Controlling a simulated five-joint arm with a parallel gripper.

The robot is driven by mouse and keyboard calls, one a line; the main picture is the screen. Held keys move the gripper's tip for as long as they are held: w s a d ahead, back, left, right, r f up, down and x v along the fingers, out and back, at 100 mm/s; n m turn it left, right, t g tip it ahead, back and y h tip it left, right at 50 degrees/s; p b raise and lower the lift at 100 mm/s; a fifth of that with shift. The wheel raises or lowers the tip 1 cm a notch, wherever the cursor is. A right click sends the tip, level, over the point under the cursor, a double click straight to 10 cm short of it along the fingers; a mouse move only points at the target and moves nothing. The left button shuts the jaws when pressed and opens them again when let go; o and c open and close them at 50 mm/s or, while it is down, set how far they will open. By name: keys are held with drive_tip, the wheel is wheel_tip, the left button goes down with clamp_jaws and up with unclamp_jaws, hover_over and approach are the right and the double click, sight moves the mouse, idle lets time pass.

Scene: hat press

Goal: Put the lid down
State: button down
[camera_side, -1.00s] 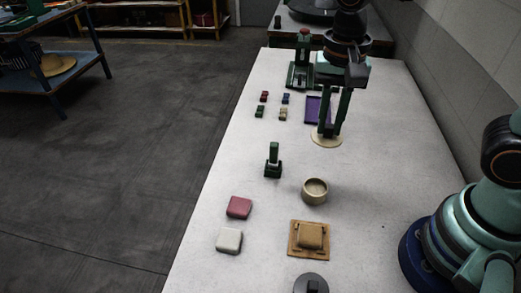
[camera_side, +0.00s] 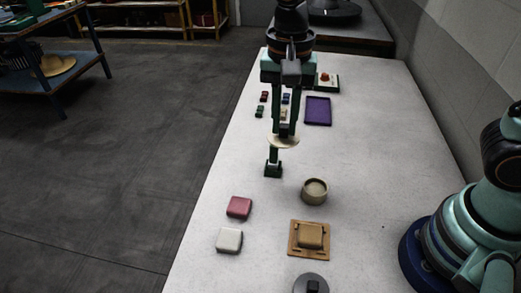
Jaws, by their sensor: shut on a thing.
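A flat cream disc, which looks like the lid (camera_side: 285,141), is held level between the fingers of my gripper (camera_side: 283,131). My gripper is shut on it and points down. The lid overlaps the top of a small dark green stand (camera_side: 273,168) in the picture. I cannot tell whether the lid touches the stand or is only in front of it or above it. An open round tan pot (camera_side: 315,191) sits on the table, nearer the camera and a little to the right of the lid.
On the white table (camera_side: 380,180) are a purple tray (camera_side: 318,111), a red block (camera_side: 239,207), a white block (camera_side: 229,240), a brown square board (camera_side: 296,250) with a tan block, and a grey disc (camera_side: 303,285). Several small coloured blocks lie behind my gripper.

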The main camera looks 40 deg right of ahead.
wheel_tip(320, 180, down, 18)
drive_tip(key=shift+f, duration=0.1)
idle(0.4)
drive_tip(key=c, duration=0.8)
unclamp_jaws()
drive_tip(key=shift+f, duration=0.1)
